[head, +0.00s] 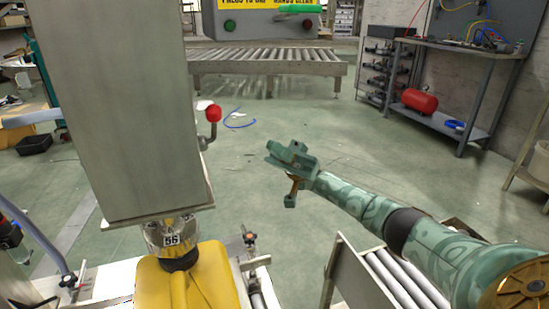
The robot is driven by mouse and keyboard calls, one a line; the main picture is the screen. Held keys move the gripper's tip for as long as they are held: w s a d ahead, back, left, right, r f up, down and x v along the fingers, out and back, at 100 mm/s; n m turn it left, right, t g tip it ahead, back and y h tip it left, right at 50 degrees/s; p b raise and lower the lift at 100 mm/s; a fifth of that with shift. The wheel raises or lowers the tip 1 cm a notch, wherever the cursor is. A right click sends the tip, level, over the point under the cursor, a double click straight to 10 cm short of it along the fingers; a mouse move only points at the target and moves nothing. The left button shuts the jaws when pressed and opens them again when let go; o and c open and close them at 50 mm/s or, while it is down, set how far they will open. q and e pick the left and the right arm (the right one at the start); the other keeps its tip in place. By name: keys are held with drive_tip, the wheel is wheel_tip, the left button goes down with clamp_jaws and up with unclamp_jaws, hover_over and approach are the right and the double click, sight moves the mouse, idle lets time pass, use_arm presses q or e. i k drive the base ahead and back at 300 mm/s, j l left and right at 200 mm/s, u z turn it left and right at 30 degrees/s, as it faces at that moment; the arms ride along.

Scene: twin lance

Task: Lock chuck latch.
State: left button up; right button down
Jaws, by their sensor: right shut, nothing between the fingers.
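A lever with a red knob (213,114) stands up from the right side of a large grey metal column; I take it for the chuck latch. Below the column is a metal chuck (165,238) marked 56, above a yellow body (197,278). My right gripper (287,163), green, is shut and empty. It hangs in the air to the right of the red knob and lower, clearly apart from it. My left gripper is not in view.
The grey column (120,110) fills the left centre and hides what is behind it. A roller conveyor (385,280) stands below my right arm. Another conveyor (270,65) is at the back. A workbench (450,45) is at the right. Open floor lies in the middle.

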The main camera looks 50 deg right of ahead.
sight(214, 112)
drive_tip(key=k, duration=1)
